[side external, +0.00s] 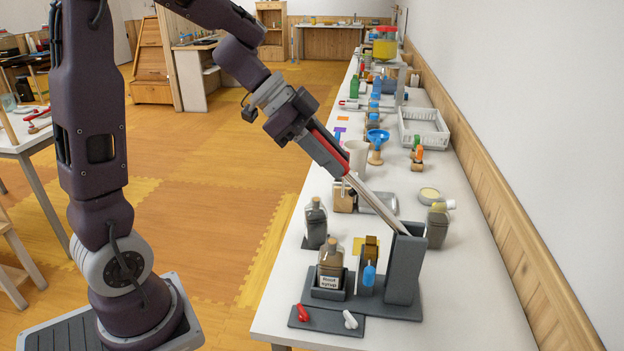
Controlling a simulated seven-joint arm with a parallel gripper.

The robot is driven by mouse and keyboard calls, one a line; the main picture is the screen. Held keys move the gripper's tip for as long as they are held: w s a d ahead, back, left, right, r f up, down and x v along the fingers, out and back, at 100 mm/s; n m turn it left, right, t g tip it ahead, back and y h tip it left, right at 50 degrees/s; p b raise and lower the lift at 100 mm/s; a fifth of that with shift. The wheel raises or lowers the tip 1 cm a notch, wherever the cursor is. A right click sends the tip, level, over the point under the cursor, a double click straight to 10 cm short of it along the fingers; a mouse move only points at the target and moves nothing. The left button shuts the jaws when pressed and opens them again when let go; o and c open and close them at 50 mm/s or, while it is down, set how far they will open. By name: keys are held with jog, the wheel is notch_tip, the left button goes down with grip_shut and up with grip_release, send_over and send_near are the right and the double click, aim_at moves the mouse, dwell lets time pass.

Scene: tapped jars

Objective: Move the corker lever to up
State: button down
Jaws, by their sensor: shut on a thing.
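The corker (403,270) is a dark grey stand with a tall post on a flat base at the front of the table. Its lever (372,200) is a silver bar with a red grip, running from the top of the post up and to the left at a slant. My gripper (335,160) is shut on the lever near its red grip, partly hiding it. A brown bottle with a "Root syrup" label (330,268) stands upright in a holder on the corker base. A gold and blue part (369,262) sits between bottle and post.
A small dark mat (326,319) in front holds a red piece (303,312) and a white piece (350,319). Dark bottles stand to the left (315,224) and right (437,224) of the corker. A white basket (424,128) and other items are farther back, by the wall.

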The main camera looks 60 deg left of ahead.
jog(key=w+d+r+g+y, duration=0.5)
jog(key=w+d+r, duration=0.1)
jog(key=w+d, duration=0.3)
jog(key=shift+w+d, duration=0.25)
dwell(0.4)
jog(key=c, duration=1.1)
grip_release()
